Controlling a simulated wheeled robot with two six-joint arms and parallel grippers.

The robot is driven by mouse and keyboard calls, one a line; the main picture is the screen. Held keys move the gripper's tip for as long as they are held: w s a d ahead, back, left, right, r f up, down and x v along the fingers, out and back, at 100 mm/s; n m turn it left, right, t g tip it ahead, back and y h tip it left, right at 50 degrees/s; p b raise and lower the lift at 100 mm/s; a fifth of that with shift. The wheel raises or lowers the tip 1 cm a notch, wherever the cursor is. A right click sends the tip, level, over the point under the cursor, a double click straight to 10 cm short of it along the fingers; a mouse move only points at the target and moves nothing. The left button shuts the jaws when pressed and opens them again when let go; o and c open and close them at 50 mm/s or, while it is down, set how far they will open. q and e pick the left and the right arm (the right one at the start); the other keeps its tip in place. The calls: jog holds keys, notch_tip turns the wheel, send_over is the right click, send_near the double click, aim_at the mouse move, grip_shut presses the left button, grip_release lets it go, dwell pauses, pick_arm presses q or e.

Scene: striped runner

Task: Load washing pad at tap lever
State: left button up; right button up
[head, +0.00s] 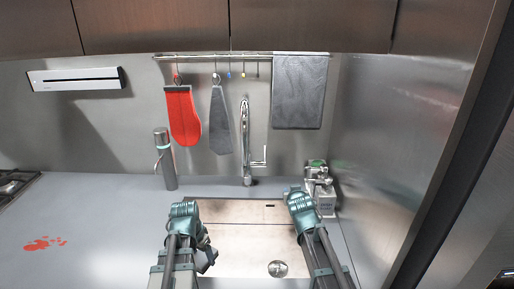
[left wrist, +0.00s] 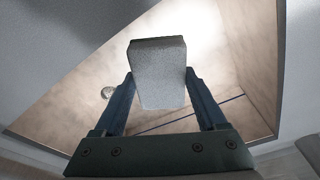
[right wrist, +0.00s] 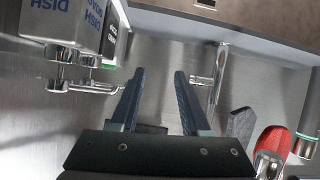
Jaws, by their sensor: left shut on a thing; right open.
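The washing pad (left wrist: 158,75), a pale grey block, is held between the fingers of my left gripper (left wrist: 158,95), with the sink below it. In the head view the left gripper (head: 207,254) is over the sink's left part; I cannot make out the pad there. The chrome tap (head: 246,145) stands behind the sink, with its lever (head: 265,156) on its right side. The tap lever also shows in the right wrist view (right wrist: 203,80). My right gripper (right wrist: 155,82) is open and empty, directed toward the tap and the back wall.
The sink (head: 240,213) has a drain (head: 277,268). A dish soap dispenser (head: 320,190) stands at its back right corner. A steel cylinder (head: 165,160) stands left of the tap. A red mitt (head: 182,115) and grey cloths hang on the rail.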

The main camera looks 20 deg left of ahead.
aim_at(265, 155)
pick_arm(q)
notch_tip(265, 155, down, 3)
jog(key=shift+s+r+b, duration=0.1)
jog(key=shift+r+b, duration=0.05)
jog(key=shift+b, duration=1.1)
pick_arm(e)
jog(key=w+a+r+n+t+y, duration=0.1)
jog(key=w+a+r+t+y, duration=0.2)
jog(key=w+a+r, duration=0.3)
jog(key=a+r+y, duration=0.1)
jog(key=a, duration=0.3)
jog(key=shift+a+r+n+t+y, duration=0.2)
jog(key=shift+r+n+t+y, duration=0.05)
jog(key=shift+n+t+y, duration=0.15)
jog(key=x, duration=1.2)
jog(key=shift+w, duration=0.1)
grip_shut()
